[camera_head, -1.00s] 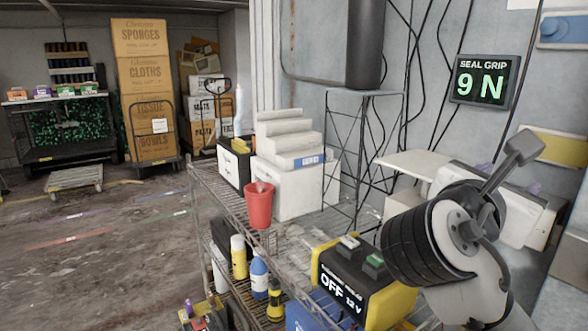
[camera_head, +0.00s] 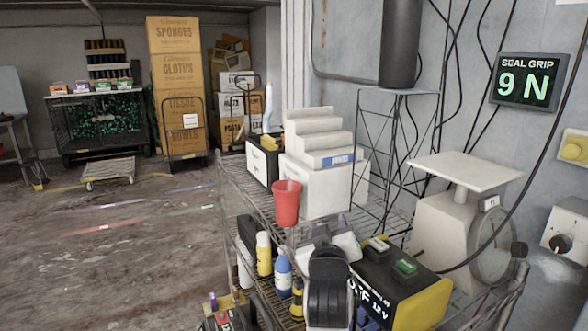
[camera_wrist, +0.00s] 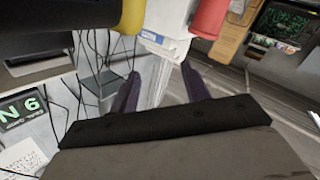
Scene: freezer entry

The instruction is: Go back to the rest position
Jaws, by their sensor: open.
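My gripper (camera_wrist: 160,88) shows in the wrist view as two dark purple fingers. They are apart, with nothing visible between them. Beyond the fingers are the stepped white boxes with a blue label (camera_wrist: 152,37) and the red cup (camera_wrist: 208,18), both clear of the fingers. In the head view, part of my black and grey arm stands at the bottom centre, in front of the shelf and partly over the black and yellow power box (camera_head: 400,290). The fingers cannot be made out clearly there.
A wire shelf (camera_head: 232,190) holds the red cup (camera_head: 286,203), white stepped boxes (camera_head: 318,180) and bottles (camera_head: 283,272). A white scale (camera_head: 450,225) stands at right, below the seal grip display (camera_head: 529,80) reading 9 N. Open floor (camera_head: 100,260) lies at left.

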